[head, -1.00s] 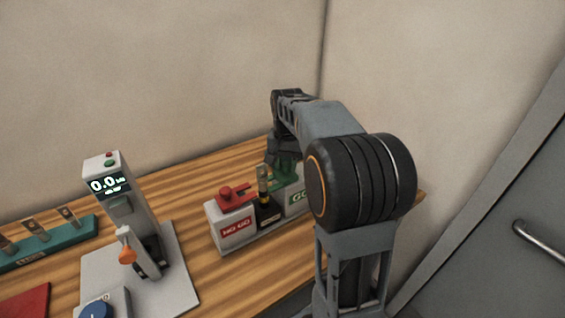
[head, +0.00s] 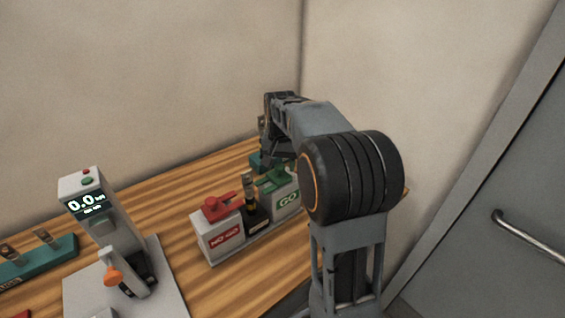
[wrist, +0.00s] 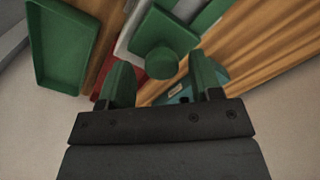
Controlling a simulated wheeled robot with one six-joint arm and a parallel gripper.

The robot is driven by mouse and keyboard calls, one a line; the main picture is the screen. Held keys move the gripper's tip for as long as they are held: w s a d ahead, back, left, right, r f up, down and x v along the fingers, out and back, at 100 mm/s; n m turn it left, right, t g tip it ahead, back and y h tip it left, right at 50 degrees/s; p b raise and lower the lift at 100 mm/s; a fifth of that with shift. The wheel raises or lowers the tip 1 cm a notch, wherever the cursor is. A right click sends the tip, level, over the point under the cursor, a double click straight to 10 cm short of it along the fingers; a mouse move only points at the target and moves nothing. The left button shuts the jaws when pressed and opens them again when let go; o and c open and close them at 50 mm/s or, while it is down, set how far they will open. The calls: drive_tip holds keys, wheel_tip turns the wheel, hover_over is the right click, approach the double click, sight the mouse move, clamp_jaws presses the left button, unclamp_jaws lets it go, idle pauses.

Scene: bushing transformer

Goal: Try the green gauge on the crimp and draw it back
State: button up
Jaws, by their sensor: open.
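The green gauge (head: 273,180) lies on the white block marked GO (head: 288,200). In the wrist view its green block and round knob (wrist: 162,62) show between my fingers. My gripper (wrist: 160,72) is open, with one green finger on each side of the knob and gaps visible. In the head view my gripper (head: 277,155) is over the GO block, its fingers partly hidden by my arm. The crimp (head: 248,185), a metal lug with a yellow band, stands upright in a black holder (head: 257,217) between the GO and NO GO blocks.
The red gauge (head: 217,207) lies on the NO GO block (head: 222,237) left of the crimp. A press with a 0.0 display (head: 87,203) stands further left, beside a teal rack (head: 40,260). A green tray (wrist: 62,45) shows in the wrist view. Bare wood lies in front.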

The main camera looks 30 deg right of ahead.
sight(281, 165)
drive_tip(key=shift+r, duration=0.1)
wheel_tip(281, 165, up, 14)
drive_tip(key=shift+f+p, duration=0.2)
drive_tip(key=shift+p, duration=0.1)
idle(0.8)
